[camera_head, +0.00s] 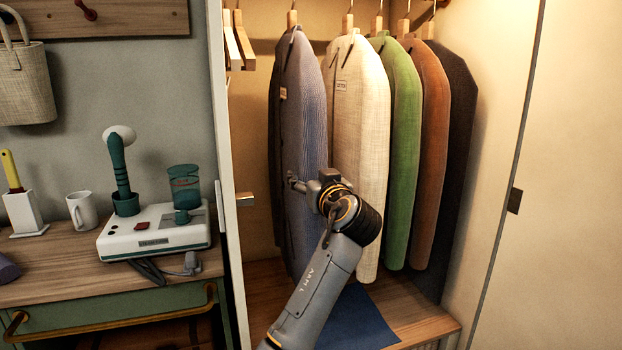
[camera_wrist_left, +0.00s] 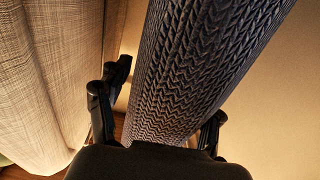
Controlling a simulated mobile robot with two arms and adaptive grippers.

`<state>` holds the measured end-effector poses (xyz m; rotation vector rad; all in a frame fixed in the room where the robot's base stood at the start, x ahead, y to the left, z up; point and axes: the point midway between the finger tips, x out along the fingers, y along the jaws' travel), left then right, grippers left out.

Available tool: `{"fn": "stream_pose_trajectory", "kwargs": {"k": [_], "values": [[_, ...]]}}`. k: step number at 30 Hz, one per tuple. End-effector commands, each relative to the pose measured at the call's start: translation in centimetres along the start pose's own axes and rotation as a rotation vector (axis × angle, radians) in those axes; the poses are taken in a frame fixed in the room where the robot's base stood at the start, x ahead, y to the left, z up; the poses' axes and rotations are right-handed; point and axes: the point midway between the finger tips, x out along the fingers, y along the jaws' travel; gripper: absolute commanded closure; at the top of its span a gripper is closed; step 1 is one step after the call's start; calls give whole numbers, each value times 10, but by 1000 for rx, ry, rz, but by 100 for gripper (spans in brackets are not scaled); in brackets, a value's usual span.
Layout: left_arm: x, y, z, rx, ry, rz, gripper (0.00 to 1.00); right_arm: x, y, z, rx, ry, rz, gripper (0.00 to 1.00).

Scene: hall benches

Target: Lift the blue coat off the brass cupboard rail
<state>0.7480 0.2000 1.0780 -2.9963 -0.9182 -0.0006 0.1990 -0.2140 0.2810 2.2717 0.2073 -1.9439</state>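The blue coat (camera_head: 308,110) is grey-blue and ribbed, and hangs leftmost in the row of coats on a wooden hanger (camera_head: 292,20). The brass rail is not clearly visible at the top of the head view. My left gripper (camera_head: 308,186) is at the coat's front edge, around mid-height; my own wrist partly hides it there. In the left wrist view, the open fingers (camera_wrist_left: 165,105) stand either side of the coat (camera_wrist_left: 195,60). I cannot tell whether either finger touches the cloth. My right gripper is not in view.
A cream coat (camera_head: 362,110) hangs close on the right, then green (camera_head: 402,140), rust (camera_head: 432,150) and dark (camera_head: 462,130) coats. Empty hangers (camera_head: 238,40) hang left. A blue mat (camera_head: 358,322) lies on the cupboard floor.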

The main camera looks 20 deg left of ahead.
Motion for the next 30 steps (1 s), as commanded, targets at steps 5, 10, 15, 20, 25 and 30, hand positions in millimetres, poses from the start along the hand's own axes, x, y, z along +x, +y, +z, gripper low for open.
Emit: {"fn": "stream_pose_trajectory", "kwargs": {"k": [5, 10, 15, 20, 25, 30], "values": [[0, 0, -1, -1, 0, 0, 10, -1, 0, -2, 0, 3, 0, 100], [0, 0, 0, 0, -2, 0, 10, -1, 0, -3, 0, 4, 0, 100], [-4, 1, 4, 1, -8, 1, 10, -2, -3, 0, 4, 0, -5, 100], [-27, 2, 3, -2, -7, 4, 10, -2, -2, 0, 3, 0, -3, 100], [-65, 1, 2, -3, -6, 4, 10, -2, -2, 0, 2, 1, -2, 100], [-97, 1, 2, -1, -5, 3, 10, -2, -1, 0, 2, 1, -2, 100]]}}
